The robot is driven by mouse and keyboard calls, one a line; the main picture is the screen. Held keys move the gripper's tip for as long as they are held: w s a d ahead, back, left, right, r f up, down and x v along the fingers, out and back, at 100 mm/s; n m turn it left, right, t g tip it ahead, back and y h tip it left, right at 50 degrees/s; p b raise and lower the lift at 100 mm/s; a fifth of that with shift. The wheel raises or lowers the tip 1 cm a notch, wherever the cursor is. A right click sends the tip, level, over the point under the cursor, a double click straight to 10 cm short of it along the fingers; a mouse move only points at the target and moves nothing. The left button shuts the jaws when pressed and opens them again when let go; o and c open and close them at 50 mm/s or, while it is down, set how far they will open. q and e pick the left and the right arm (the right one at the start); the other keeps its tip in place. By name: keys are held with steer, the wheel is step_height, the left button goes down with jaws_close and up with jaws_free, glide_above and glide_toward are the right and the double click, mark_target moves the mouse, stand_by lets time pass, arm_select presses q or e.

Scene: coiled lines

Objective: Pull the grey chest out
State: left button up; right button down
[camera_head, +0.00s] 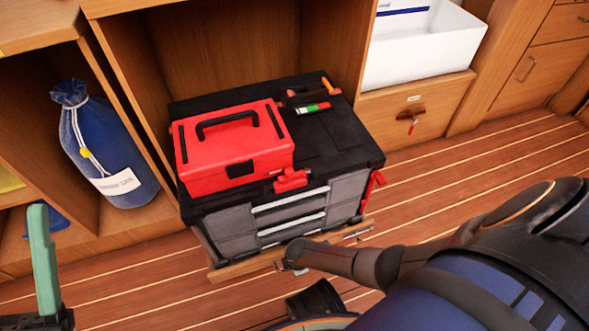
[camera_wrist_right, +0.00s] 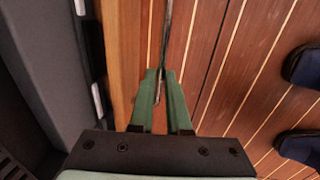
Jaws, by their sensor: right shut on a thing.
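The grey chest (camera_head: 345,195), with a black top and grey drawers with pale handles, stands in an open bay of the wooden cabinet, its front out over the floor. Its grey front also shows at the left of the right wrist view (camera_wrist_right: 35,50). A wooden strip with a thin metal bar (camera_head: 357,234) runs low along its front. My right gripper (camera_head: 291,267) is at this strip, its green fingers (camera_wrist_right: 163,75) closed around the thin metal bar. My left gripper (camera_head: 45,255) is at the lower left, away from the chest; only one green finger shows clearly.
A red toolbox (camera_head: 235,150) and small tools lie on the chest. A blue sack (camera_head: 105,145) stands in the left bay. A white bin (camera_head: 420,50) sits at right above a drawer with a red-tagged key (camera_head: 411,122). Plank floor (camera_head: 150,300) in front is open.

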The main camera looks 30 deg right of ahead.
steer(key=shift+s, duration=0.3)
steer(key=c, duration=0.9)
jaws_free()
steer(key=shift+w, duration=0.1)
